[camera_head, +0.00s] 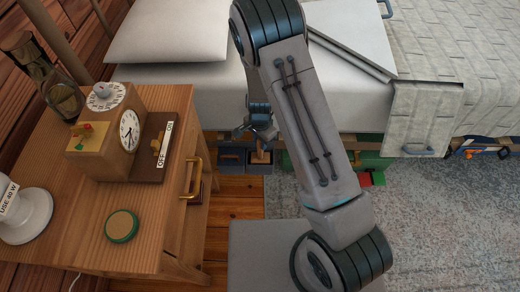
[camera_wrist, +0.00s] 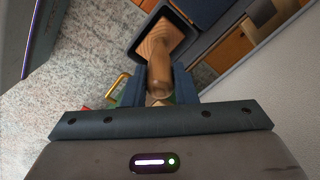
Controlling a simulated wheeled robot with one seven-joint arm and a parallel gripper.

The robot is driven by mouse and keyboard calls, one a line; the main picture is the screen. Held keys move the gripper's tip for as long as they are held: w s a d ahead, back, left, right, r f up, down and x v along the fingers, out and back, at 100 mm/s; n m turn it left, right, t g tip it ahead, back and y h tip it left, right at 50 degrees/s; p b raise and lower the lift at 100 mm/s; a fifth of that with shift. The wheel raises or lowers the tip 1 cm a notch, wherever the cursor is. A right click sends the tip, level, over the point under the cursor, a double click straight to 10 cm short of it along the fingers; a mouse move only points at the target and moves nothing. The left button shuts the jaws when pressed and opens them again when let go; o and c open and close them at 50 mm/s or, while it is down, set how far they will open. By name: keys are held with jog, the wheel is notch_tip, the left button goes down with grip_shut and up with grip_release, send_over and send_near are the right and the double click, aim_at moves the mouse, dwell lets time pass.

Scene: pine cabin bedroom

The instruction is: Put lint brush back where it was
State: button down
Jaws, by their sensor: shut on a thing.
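The lint brush (camera_wrist: 159,70) is a wooden brush with a round handle and a wider, striped wooden head. My gripper (camera_wrist: 158,90) is shut on its handle, one blue-grey finger on each side. In the head view my gripper (camera_head: 259,128) is low beside the bed, with the brush (camera_head: 261,156) hanging below it. The brush head shows within the dark rim of a square open compartment (camera_wrist: 189,25). I cannot tell whether the head rests on the bottom or is held above it. The brush's underside is hidden.
The grey bins (camera_head: 232,157) stand at the bed's side. My arm crosses close to the bed (camera_head: 350,100). Grey rug (camera_head: 440,220) lies open at right.

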aim_at(260, 151)
jog(key=shift+f+b, duration=0.75)
jog(key=shift+f, duration=1.45)
jog(key=c, duration=1.2)
grip_release()
jog(key=shift+o, duration=0.2)
